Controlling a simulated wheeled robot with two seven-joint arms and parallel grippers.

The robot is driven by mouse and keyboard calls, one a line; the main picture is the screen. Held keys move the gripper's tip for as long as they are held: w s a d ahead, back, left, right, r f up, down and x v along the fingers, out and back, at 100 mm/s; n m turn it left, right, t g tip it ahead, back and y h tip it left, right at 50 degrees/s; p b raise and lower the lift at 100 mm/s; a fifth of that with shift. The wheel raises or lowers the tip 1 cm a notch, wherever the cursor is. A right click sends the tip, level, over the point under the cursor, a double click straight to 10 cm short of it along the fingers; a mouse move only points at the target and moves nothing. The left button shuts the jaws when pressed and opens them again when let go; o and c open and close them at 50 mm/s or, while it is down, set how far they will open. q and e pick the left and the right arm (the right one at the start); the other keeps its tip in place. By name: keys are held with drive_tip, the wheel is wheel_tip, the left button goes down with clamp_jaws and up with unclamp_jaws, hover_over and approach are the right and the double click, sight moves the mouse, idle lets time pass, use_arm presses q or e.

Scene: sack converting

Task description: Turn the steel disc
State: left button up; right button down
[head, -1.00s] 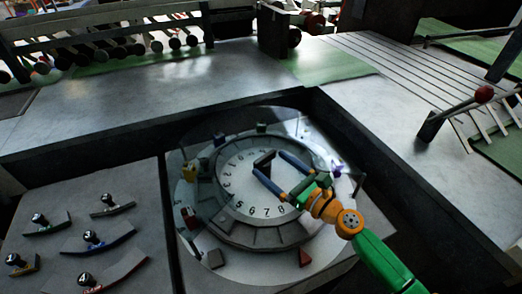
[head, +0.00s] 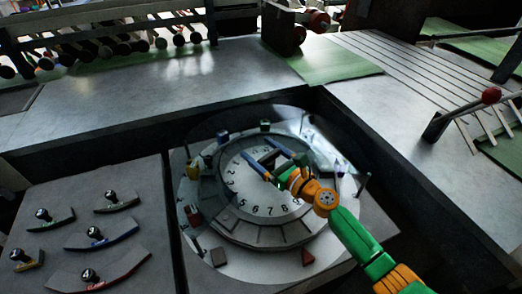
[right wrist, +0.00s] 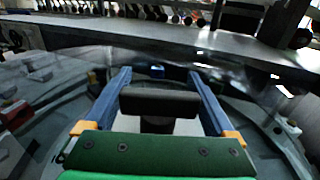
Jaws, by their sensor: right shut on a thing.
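The steel disc (head: 250,264) is a wide, shiny round plate set into the bench recess. On it a grey segmented ring surrounds a pale numbered dial (head: 240,192). A dark block-shaped handle (head: 269,158) stands near the dial's middle; it also shows in the right wrist view (right wrist: 160,103). My right gripper (head: 258,148) reaches in from the lower right. Its blue fingers lie on either side of the handle, shut on it. The fingers hide part of the dial. My left gripper is in neither view.
Small coloured blocks, such as a red one (head: 193,215) and a yellow one (head: 194,171), stand around the disc. At left, a grey panel (head: 60,215) holds several black-knobbed curved pieces. A red-knobbed lever (head: 490,96) is at right.

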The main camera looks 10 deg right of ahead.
sight(270, 159)
drive_tip(key=m+h+p, duration=0.1)
drive_tip(key=m+t+h+p, duration=0.1)
drive_tip(key=p, duration=0.1)
drive_tip(key=shift+d+r, duration=0.1)
drive_tip(key=shift+r, duration=0.25)
drive_tip(key=h, duration=0.1)
drive_tip(key=m+h, duration=0.1)
drive_tip(key=t+h, duration=0.1)
drive_tip(key=shift+w+d+f+m, duration=0.2)
drive_tip(key=shift+d+f+m, duration=0.15)
drive_tip(key=shift+m, duration=0.05)
unclamp_jaws()
drive_tip(key=shift+p+v, duration=0.55)
drive_tip(key=shift+v, duration=3.05)
drive_tip(key=shift+a, duration=0.1)
